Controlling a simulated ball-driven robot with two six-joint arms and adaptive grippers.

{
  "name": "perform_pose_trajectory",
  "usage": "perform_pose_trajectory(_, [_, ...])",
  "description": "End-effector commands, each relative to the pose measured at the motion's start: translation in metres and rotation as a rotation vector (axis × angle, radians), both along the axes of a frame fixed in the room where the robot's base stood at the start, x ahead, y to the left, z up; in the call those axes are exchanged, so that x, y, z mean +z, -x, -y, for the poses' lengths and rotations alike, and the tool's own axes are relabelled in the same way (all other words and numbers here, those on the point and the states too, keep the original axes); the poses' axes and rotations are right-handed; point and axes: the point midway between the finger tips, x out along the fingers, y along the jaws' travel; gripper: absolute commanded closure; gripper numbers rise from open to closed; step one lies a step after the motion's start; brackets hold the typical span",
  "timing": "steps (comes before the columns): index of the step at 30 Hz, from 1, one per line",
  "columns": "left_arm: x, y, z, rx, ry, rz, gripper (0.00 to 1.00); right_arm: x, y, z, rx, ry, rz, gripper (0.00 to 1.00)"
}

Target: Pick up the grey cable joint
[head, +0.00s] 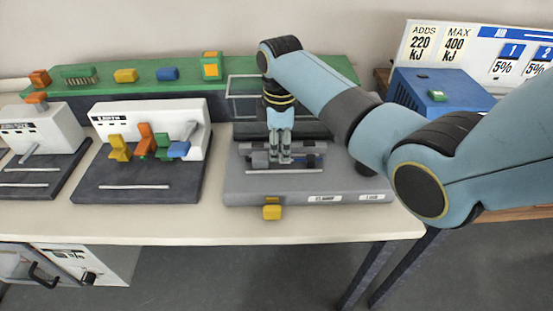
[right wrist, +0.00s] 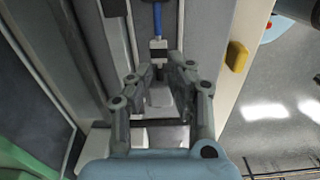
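My right gripper (head: 279,158) points straight down over the grey press-like station (head: 240,188) in the head view. In the right wrist view its two fingers (right wrist: 160,70) stand apart, on either side of a small grey piece (right wrist: 159,94) that looks like the grey cable joint. A blue cable (right wrist: 158,18) with a pale end fitting (right wrist: 158,44) runs up from near the fingertips. I cannot tell whether the fingers touch the grey piece. In the head view the gripper largely hides it. My left gripper is not in view.
A yellow block (head: 272,212) sits at the station's front edge. A white-backed station (head: 150,112) with coloured clamps stands to the left. A green rail (head: 190,75) with coloured blocks runs behind, and a blue box (head: 440,92) stands at right. The front table strip (head: 150,222) is clear.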

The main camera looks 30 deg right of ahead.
Motion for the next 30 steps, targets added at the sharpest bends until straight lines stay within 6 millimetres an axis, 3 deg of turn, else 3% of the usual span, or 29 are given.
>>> perform_pose_trajectory(6, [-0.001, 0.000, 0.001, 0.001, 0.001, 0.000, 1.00, -0.025, 0.000, 0.001, -0.001, 0.000, 0.000, 0.83])
perform_pose_trajectory(13, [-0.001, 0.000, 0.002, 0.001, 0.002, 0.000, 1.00, -0.026, 0.000, 0.001, -0.001, 0.000, 0.001, 0.83])
perform_pose_trajectory(17, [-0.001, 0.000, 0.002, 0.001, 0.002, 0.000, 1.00, -0.026, 0.000, 0.001, -0.001, 0.000, 0.001, 1.00])
perform_pose_trajectory(30, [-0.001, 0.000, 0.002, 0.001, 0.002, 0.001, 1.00, -0.025, 0.000, 0.001, -0.001, 0.000, 0.002, 1.00])
